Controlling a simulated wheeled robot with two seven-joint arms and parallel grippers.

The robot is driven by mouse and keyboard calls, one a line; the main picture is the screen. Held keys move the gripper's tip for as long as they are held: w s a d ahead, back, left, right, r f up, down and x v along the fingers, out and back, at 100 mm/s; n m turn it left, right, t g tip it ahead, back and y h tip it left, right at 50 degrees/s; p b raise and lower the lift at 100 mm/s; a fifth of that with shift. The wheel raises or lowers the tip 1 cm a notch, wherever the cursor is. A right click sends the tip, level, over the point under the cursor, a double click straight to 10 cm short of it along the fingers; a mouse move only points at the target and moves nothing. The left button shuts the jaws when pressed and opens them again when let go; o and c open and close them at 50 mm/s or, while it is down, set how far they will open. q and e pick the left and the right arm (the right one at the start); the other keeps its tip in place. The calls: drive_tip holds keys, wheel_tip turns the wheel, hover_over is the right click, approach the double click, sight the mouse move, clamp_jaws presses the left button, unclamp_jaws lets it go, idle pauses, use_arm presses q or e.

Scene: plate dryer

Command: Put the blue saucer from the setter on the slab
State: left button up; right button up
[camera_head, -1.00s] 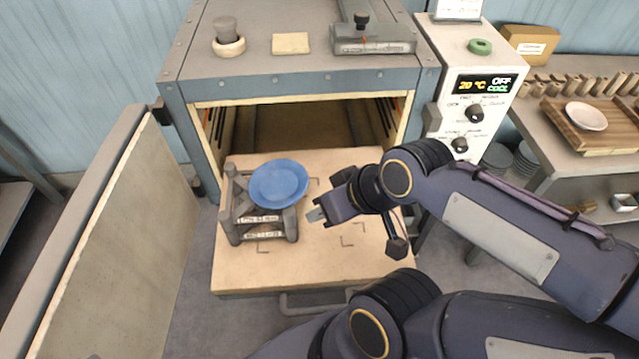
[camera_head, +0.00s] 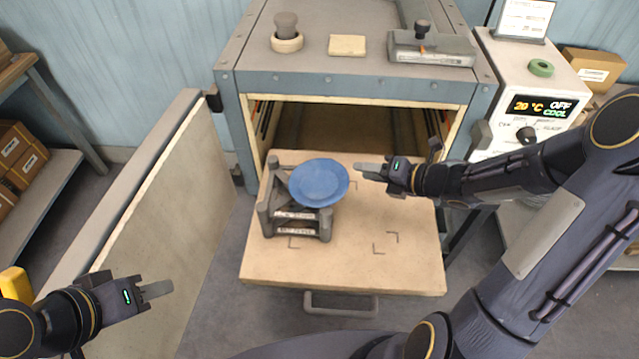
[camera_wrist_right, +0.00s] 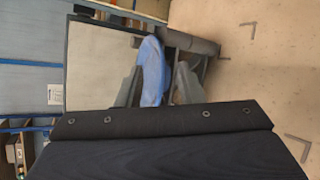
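The blue saucer (camera_head: 319,183) rests tilted on the grey setter (camera_head: 268,212), which stands on the left part of the pale slab (camera_head: 340,263). My right gripper (camera_head: 358,170) is just right of the saucer's rim, pointing left at it. In the right wrist view its fingers (camera_wrist_right: 157,88) are apart, with the saucer (camera_wrist_right: 151,68) seen edge-on between them; whether they touch it I cannot tell. The setter (camera_wrist_right: 188,42) also shows there. My left gripper (camera_head: 157,290) is empty at the lower left, away from the slab; its finger gap does not show clearly.
The dryer chamber (camera_head: 350,130) is open behind the slab. Its door (camera_head: 160,235) stands open on the left. A handle (camera_head: 340,309) sticks out below the slab's front. The slab's right part, with dark corner marks, is clear. The control box (camera_head: 525,100) stands right of the dryer.

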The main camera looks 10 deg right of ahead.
sight(319, 185)
drive_tip(key=x, duration=0.2)
drive_tip(key=p+x, duration=0.1)
drive_tip(key=x, duration=0.2)
drive_tip(key=shift+a+f, duration=0.25)
drive_tip(key=shift+f, duration=0.05)
drive_tip(key=shift+c, duration=0.2)
clamp_jaws()
